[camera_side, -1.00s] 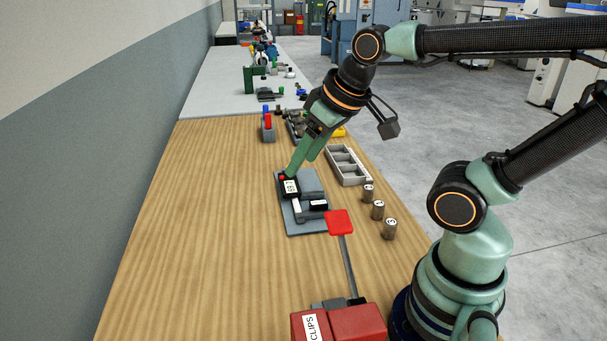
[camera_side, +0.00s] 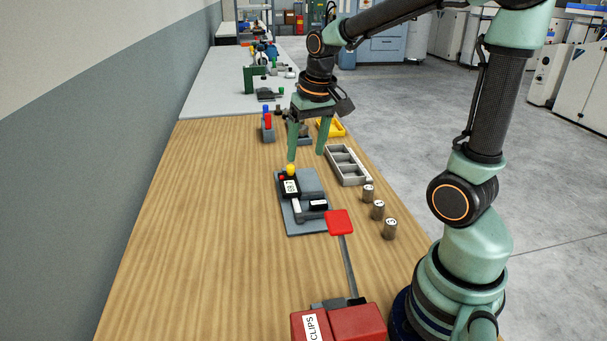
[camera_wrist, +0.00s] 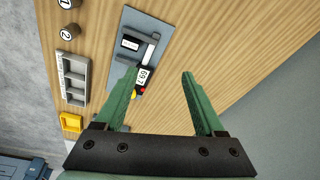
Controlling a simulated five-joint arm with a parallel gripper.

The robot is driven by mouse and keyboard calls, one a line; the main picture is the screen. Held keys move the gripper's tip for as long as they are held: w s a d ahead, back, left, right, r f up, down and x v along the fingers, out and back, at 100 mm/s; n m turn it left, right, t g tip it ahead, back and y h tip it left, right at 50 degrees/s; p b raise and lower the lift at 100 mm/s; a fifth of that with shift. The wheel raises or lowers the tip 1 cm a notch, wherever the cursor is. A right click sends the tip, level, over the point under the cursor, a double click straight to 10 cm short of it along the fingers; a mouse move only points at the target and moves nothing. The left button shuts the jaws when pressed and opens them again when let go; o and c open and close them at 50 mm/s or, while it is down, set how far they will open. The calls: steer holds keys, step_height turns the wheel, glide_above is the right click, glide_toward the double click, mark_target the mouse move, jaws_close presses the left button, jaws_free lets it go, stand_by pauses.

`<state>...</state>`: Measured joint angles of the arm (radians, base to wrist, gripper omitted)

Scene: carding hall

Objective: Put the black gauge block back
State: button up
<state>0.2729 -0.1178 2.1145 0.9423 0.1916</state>
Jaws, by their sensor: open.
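A black block with a white label (camera_side: 318,204), which looks like the gauge block, sits on the grey plate (camera_side: 303,229) of a measuring device, beside its pale bar. In the wrist view the block (camera_wrist: 130,43) shows near the top; its label is too small to read. The device's black display unit (camera_side: 290,187) has a yellow knob (camera_side: 290,169) and a red button; the display also shows in the wrist view (camera_wrist: 145,77). My gripper (camera_side: 306,156) points down, open and empty, above the far end of the device. Its fingers (camera_wrist: 160,72) are wide apart.
A grey compartment tray (camera_side: 371,181) and three numbered cylinders (camera_side: 378,210) stand to the right. A yellow bin (camera_side: 331,128) is farther back. A red paddle (camera_side: 339,222) on a rod and a red CLIPS box (camera_side: 360,325) are nearer. The left of the wooden bench is clear.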

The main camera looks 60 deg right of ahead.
mark_target(318, 203)
steer(key=w+d+f+m+g, duration=0.2)
steer(key=d+f+m, duration=0.2)
steer(key=d+f, duration=0.4)
steer(key=shift+y, duration=0.3)
steer(key=f, duration=1.1)
steer(key=shift+s+d+f, duration=0.1)
steer(key=shift+s+f, duration=0.15)
jaws_close()
